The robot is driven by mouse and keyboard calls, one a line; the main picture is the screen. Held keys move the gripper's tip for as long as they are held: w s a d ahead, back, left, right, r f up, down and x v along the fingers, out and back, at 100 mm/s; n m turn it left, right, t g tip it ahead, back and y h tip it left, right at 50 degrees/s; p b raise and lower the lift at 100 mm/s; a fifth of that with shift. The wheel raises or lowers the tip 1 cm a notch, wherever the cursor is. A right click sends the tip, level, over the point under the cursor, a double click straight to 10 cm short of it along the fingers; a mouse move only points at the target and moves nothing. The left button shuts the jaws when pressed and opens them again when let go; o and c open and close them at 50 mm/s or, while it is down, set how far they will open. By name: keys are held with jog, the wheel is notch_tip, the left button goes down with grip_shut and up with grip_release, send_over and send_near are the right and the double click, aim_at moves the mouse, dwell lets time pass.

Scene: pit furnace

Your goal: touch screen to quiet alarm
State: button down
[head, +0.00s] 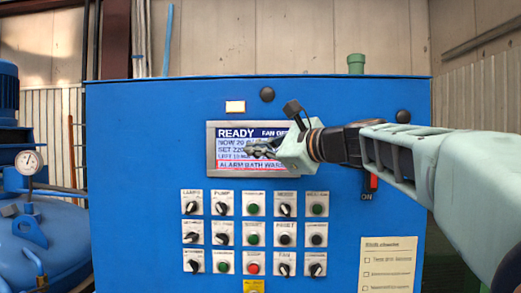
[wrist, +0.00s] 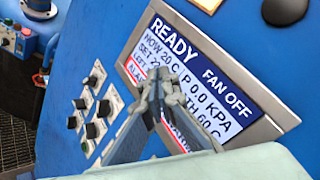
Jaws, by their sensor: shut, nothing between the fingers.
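The screen (head: 232,134) is set in the upper part of a blue control cabinet. Its top line reads READY, FAN OFF, and its bottom line, framed in red, reads ALARM BATH and a partly covered word. My gripper (head: 254,149) is shut and empty, in front of the right half of the screen. In the wrist view the screen (wrist: 215,85) appears tilted, and my closed fingertips (wrist: 152,92) overlap its lower lines near the alarm line. I cannot tell whether the fingertips touch the glass.
Below the screen are rows of knobs and buttons, including a red button (head: 253,268). A red switch (head: 371,182) marked ON is at right. A blue vessel with a gauge (head: 30,162) stands at left.

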jog(key=shift+w, duration=0.2)
jog(key=shift+w, duration=0.25)
dwell(0.6)
dwell(0.4)
jog(key=shift+s, duration=0.7)
